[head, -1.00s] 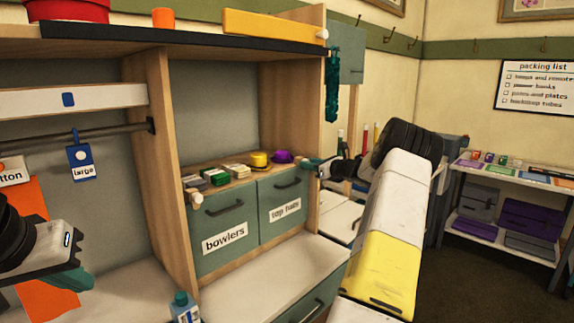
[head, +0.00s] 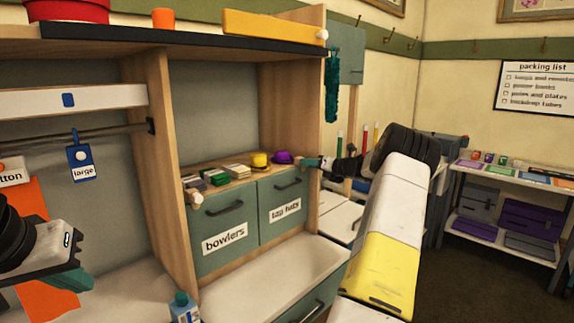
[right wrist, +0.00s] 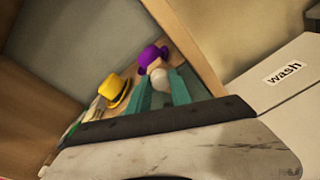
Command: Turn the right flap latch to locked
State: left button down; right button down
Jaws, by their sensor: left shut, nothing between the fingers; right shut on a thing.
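The right flap latch (right wrist: 157,72) is a small pale knob at the right end of the hat shelf, beside the teal "top hats" flap (head: 272,220). My right gripper (head: 312,163) is shut on it, with the teal fingers on either side of the knob in the right wrist view. The fingers hide most of the latch in the head view, and I cannot tell which way it is turned. A similar left latch (head: 197,199) shows by the "bowlers" flap (head: 214,246). My left gripper (head: 84,284) is shut and empty at the lower left.
Yellow (head: 259,160) and purple (head: 282,157) miniature hats stand on the shelf just behind the flaps. An upright wooden panel (head: 304,110) rises close to my right gripper. The white counter (head: 265,282) below the flaps is clear.

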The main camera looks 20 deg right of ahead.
jog(key=shift+r, duration=0.1)
dwell(0.3)
jog(key=c, duration=1.2)
grip_release()
jog(key=shift+w, duration=0.1)
jog(key=shift+o, duration=0.2)
jog(key=f+v, duration=0.1)
jog(key=v, duration=0.6)
jog(key=shift+s+r, duration=0.4)
jog(key=shift+d, duration=0.15)
